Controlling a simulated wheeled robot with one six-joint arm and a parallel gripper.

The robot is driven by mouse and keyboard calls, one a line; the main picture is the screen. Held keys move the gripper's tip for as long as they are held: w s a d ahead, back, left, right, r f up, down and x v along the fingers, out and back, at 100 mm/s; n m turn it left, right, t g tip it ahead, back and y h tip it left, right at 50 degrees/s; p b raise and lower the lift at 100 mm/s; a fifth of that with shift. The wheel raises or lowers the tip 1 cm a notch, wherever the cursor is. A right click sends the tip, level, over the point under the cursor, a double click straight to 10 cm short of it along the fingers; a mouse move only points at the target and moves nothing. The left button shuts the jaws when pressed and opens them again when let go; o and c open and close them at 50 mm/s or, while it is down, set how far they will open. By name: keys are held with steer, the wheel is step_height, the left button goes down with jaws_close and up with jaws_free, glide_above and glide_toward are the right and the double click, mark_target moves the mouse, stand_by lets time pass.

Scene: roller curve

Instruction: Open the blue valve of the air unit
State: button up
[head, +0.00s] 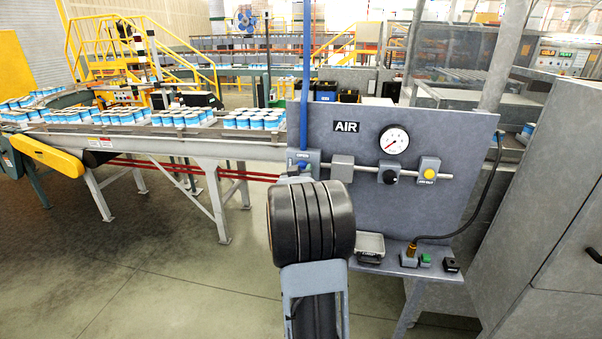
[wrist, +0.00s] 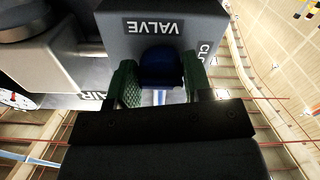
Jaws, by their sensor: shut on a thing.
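The air unit is a grey upright panel (head: 440,150) with the label AIR, right of centre in the head view. The blue valve (wrist: 161,68) shows in the wrist view under a grey block (wrist: 205,32) marked VALVE. My gripper (wrist: 158,84) is shut on the blue valve, one green finger pad on each side of it. A label starting "CLO" is partly seen on the block's right side. In the head view the valve block (head: 300,156) stands at the panel's left edge, and my arm hides my fingers and most of the handle.
A pressure gauge (head: 394,140), a black knob (head: 390,177) and a yellow button (head: 429,173) sit on the panel. A blue pipe (head: 306,80) rises above the valve. A conveyor (head: 240,148) with cans stands left.

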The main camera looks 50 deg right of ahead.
steer(key=shift+c, duration=1)
steer(key=shift+f+m+b, duration=0.15)
steer(key=shift+m+b, duration=0.15)
steer(key=shift+b, duration=0.25)
steer(key=m+b, duration=0.2)
steer(key=b, duration=0.1)
steer(key=shift+f, duration=0.2)
steer(key=m+b, duration=0.5)
steer(key=shift+w+a+r+b, duration=0.1)
steer(key=shift+w+b, duration=0.05)
steer(key=shift+b, duration=0.15)
steer(key=m+b, duration=0.3)
steer(key=m, duration=0.2)
steer(key=shift+r, duration=0.1)
steer(key=m+b, duration=0.2)
steer(key=m, duration=0.1)
steer(key=m+b, duration=0.1)
steer(key=m, duration=0.1)
steer(key=shift+w+r, duration=0.1)
steer(key=shift+r, duration=0.15)
steer(key=shift+m, duration=0.3)
